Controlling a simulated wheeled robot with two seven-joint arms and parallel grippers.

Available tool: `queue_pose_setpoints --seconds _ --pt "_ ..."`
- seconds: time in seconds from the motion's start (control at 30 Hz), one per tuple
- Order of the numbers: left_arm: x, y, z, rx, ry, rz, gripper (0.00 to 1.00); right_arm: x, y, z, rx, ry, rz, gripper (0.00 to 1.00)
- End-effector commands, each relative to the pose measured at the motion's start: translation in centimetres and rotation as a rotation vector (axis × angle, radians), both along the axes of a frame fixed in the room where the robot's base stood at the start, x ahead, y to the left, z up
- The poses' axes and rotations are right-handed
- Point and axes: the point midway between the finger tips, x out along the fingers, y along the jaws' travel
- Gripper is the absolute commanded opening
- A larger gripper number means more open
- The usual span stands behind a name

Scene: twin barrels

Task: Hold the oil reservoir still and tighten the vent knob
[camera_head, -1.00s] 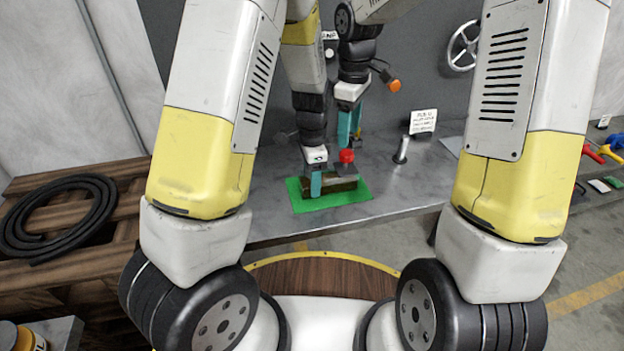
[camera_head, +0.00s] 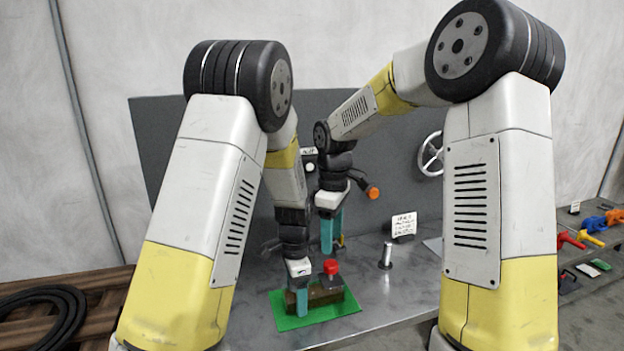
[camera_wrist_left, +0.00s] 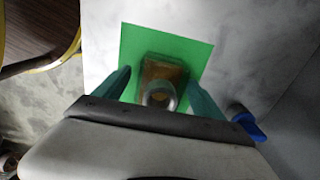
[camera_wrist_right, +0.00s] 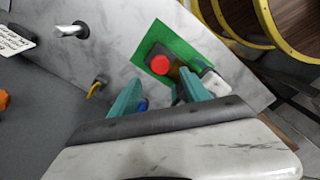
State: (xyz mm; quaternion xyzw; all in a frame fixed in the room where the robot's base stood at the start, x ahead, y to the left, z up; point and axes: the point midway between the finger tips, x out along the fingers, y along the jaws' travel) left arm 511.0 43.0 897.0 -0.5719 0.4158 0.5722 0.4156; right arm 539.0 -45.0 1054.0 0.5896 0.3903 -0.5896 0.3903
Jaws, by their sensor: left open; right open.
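The oil reservoir (camera_head: 332,298) is a brown block lying on a green mat (camera_head: 345,306) on the grey bench. A red vent knob (camera_head: 331,267) sits on its top. My left gripper (camera_head: 299,298) is low at the reservoir's left end. In the left wrist view its open fingers stand either side of the reservoir (camera_wrist_left: 164,72), around a metal ring on it; contact cannot be told. My right gripper (camera_head: 332,232) points down above the knob, open and empty. In the right wrist view the red knob (camera_wrist_right: 159,65) shows between and beyond its fingertips, apart from them.
A metal post (camera_head: 386,256) and a white sign (camera_head: 404,226) stand right of the mat. A grey panel with an orange knob (camera_head: 374,193) and a handwheel (camera_head: 431,154) rises behind. Coloured tools lie on the far right bench. A black hose (camera_head: 40,315) lies at left.

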Motion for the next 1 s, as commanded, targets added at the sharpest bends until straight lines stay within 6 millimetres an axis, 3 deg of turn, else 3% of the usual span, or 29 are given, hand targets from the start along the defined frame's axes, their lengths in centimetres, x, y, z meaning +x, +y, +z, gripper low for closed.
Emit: queue_pose_setpoints --seconds 0.17,0.5,0.77,0.87,1.0 --pt "0.1 -0.1 1.8 -0.003 -0.004 -0.001 0.80 0.0 0.0 0.0 0.000 0.000 0.000 0.55" --pt "0.1 -0.1 8.9 -0.004 -0.005 0.000 0.80 0.0 0.0 0.0 0.000 0.000 0.000 0.55" --pt "0.0 0.0 11.8 -0.004 -0.003 0.006 0.80 -0.1 -0.1 0.1 0.001 -0.003 -0.005 0.55" --pt "-0.4 0.6 13.2 -0.026 -0.016 0.051 0.80 -0.7 -0.7 1.2 0.006 -0.022 -0.041 0.55" --pt "-2.3 2.3 16.6 -0.105 -0.062 0.212 0.80 -3.1 -2.6 4.5 0.034 -0.089 -0.183 0.55"
